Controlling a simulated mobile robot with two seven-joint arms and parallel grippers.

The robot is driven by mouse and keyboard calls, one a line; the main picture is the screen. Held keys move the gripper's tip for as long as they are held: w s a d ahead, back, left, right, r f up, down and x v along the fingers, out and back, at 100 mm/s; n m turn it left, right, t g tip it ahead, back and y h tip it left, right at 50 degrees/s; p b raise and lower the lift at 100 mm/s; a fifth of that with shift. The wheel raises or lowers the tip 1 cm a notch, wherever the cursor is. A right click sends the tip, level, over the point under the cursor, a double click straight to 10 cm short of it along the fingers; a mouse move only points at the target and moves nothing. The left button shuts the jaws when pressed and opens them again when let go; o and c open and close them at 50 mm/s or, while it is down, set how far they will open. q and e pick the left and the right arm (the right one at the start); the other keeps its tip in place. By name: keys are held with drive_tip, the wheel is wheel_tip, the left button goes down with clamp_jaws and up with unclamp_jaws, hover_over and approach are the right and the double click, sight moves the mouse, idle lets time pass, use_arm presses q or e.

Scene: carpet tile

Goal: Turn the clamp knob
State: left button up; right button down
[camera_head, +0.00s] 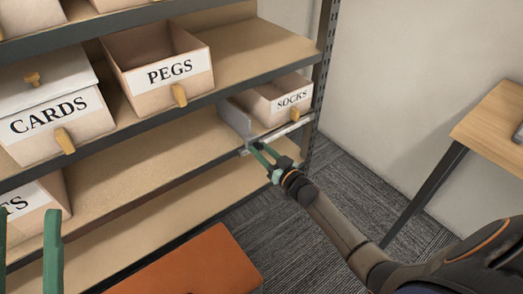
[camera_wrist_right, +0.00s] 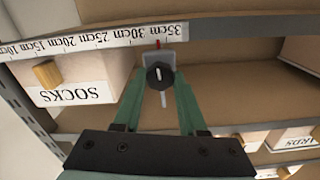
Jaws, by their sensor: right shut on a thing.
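The clamp knob (camera_wrist_right: 159,77) is a dark, lobed knob in the middle of the right wrist view. It sits on a small grey clamp (camera_wrist_right: 166,56) at the ruler rail (camera_wrist_right: 100,40) on a shelf's front edge. In the head view the fingers mostly hide the knob. My left gripper (camera_head: 29,225) is open and empty at the lower left.
The SOCKS bin (camera_head: 270,100) stands right of the divider, beside the shelf post (camera_head: 322,70). PEGS (camera_head: 150,70) and CARDS (camera_head: 50,110) bins stand left. An orange-brown surface (camera_head: 190,265) lies below, and a wooden table (camera_head: 495,120) is at right. The shelf left of the divider is bare.

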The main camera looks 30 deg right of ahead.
idle(0.4)
drive_tip(key=n, duration=1.1)
drive_tip(key=n+b, duration=0.1)
drive_tip(key=n, duration=0.4)
drive_tip(key=shift+f+b, duration=0.15)
drive_tip(key=shift+b, duration=0.15)
drive_tip(key=n+b, duration=0.1)
drive_tip(key=n, duration=0.4)
drive_tip(key=shift+a, duration=0.1)
drive_tip(key=shift+n+b, duration=0.3)
drive_tip(key=shift+n, duration=0.1)
drive_tip(key=shift+c, duration=2.3)
unclamp_jaws()
drive_tip(key=shift+s, duration=0.1)
